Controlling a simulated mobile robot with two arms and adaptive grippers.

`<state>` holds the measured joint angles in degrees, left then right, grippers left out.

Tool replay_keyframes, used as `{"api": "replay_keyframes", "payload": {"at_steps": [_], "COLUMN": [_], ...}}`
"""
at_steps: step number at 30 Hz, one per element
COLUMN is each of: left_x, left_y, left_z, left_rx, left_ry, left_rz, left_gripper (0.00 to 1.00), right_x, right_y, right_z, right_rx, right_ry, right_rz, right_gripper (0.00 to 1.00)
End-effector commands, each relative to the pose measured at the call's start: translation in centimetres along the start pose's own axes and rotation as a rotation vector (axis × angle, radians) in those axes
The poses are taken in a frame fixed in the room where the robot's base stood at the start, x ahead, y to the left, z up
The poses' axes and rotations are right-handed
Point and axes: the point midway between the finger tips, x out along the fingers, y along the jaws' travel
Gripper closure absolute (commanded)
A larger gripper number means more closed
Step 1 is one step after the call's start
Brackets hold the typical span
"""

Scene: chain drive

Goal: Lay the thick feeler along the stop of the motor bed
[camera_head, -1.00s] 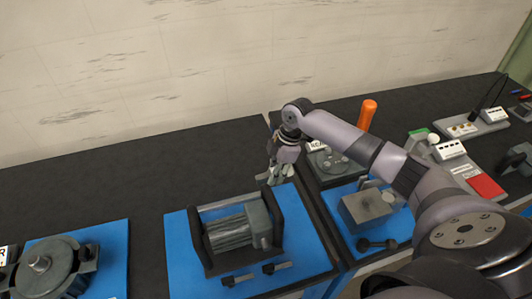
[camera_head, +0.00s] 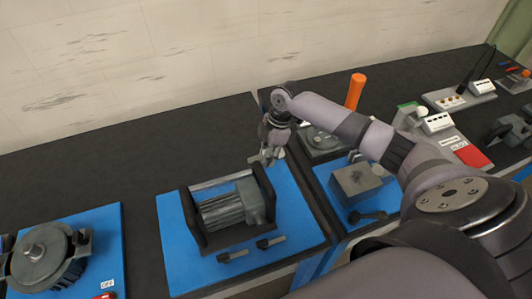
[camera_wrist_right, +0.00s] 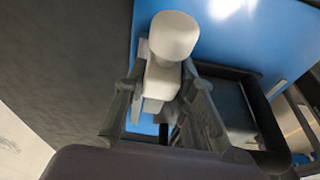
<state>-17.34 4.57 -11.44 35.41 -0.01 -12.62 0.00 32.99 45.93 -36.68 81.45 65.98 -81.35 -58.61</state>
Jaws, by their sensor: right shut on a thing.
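My right gripper (camera_head: 269,157) is above the back right corner of the motor bed's blue plate (camera_head: 182,262). In the right wrist view its fingers are shut on a light grey piece with a rounded knob (camera_wrist_right: 173,38), which appears to be the thick feeler. The motor bed (camera_head: 206,248) is a dark frame with upright side walls, and a ribbed grey motor (camera_head: 222,210) sits in it. A light bar (camera_head: 222,181) runs along the back of the bed; I cannot tell whether it is the stop. My left gripper is not in view.
Two small dark-handled pieces (camera_head: 270,242) lie at the plate's front. A grey block (camera_head: 355,183) stands on another blue plate to the right, below my right arm. A round dark unit (camera_head: 42,258) stands at the left. The black bench between is clear.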

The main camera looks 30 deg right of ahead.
Motion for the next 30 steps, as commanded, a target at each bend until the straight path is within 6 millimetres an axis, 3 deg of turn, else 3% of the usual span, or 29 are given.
{"api": "replay_keyframes", "payload": {"at_steps": [21,30], "left_x": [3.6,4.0], "left_y": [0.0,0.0], "left_z": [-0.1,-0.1], "left_rx": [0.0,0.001], "left_ry": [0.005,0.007], "left_rz": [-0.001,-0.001], "left_gripper": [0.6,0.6], "right_x": [5.7,6.5], "right_y": [0.0,-0.1], "right_z": [1.4,1.7], "right_rx": [-0.001,0.0], "right_ry": [0.001,0.0], "right_rz": [0.001,0.0], "right_gripper": [1.0,1.0]}}
